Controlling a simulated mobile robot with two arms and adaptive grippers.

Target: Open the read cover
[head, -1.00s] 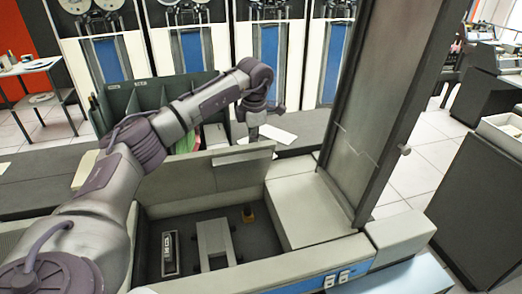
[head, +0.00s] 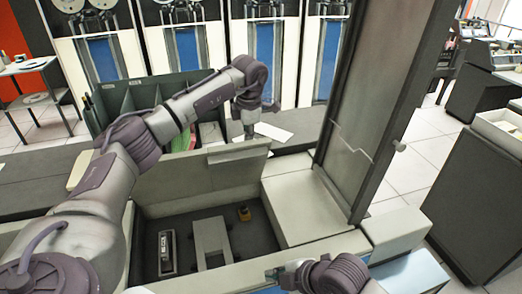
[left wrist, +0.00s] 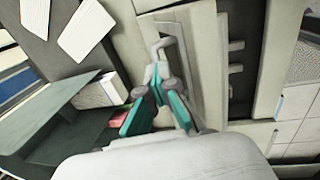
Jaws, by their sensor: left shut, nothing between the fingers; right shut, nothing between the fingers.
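The read cover (head: 195,176) is a beige panel standing raised, tilted back, behind the dark open well of the card machine. A pale handle strip (head: 238,151) runs near its top edge. My left gripper (head: 248,135) is at the far side of that top edge, partly hidden behind it. In the left wrist view its fingers (left wrist: 158,72) are shut and empty, close beside the handle (left wrist: 182,62); whether they touch is unclear. My right gripper (head: 280,273) is low in the head view, in front of the machine's front edge, small and partly cut off; it holds nothing.
A tall grey panel (head: 375,100) rises at the right. A dark divided bin (head: 150,95) and loose papers (head: 272,132) are behind the cover.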

